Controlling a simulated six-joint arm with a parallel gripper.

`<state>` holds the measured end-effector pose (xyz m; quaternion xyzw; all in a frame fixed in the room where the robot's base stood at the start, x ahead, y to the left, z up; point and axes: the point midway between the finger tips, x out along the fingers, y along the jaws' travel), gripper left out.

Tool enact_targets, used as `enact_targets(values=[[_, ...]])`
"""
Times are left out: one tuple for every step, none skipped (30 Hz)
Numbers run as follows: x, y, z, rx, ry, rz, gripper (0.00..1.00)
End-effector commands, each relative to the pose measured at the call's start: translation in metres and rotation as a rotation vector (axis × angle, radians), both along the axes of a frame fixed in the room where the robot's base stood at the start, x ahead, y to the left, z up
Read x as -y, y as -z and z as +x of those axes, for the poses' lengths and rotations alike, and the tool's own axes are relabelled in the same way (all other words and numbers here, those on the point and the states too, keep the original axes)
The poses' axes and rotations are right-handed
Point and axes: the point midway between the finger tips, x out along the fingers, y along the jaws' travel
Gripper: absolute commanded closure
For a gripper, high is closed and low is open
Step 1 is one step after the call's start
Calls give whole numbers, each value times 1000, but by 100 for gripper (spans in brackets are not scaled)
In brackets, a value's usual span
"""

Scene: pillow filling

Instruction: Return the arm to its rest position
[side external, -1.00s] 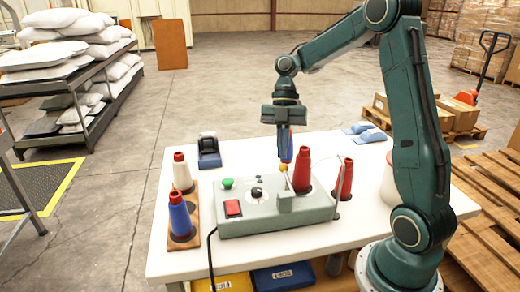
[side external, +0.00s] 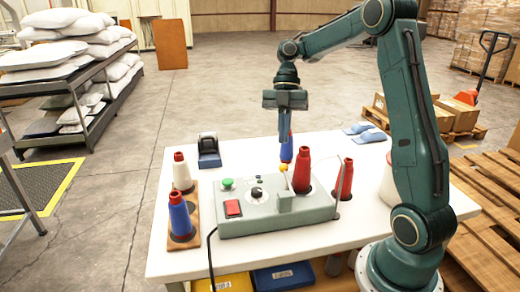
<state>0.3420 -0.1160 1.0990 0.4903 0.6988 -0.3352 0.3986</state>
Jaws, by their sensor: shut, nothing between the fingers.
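My gripper (side external: 284,132) hangs above the white table, pointing down, over the back of the grey-green control box (side external: 270,215). Its fingers are shut with nothing between them. A red cone (side external: 302,172) stands at the right part of the box, in front of and to the right of the gripper.
A wooden holder (side external: 190,238) at the left carries a white cone (side external: 182,174) and a blue cone (side external: 182,218). Another red cone (side external: 345,180) stands at the right. A black device (side external: 209,152) and blue cloths (side external: 366,132) lie toward the back.

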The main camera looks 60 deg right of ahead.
Motion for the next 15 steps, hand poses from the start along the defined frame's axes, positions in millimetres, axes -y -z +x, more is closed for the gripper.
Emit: enact_targets(values=[[-1,-1,0,0,5,-2,100],[-3,-2,0,-1,11,-5,100],[-5,-3,0,-2,21,-10,100],[-7,-4,-1,-3,32,-14,100],[-9,-6,-1,-5,44,-19,100],[-13,-8,-1,-7,65,-27,100],[-17,-11,-2,-10,83,-35,100],[-21,-13,-2,-11,104,-44,100],[-26,-16,-4,-16,138,-56,100],[-31,-19,-5,-17,164,-66,100],[-36,-22,-6,-20,193,-76,100],[-43,-26,-8,-24,236,-91,100],[-48,-29,-9,-26,270,-101,100],[-53,-32,-11,-27,305,-113,100],[-60,-35,-14,-30,353,-127,100]])
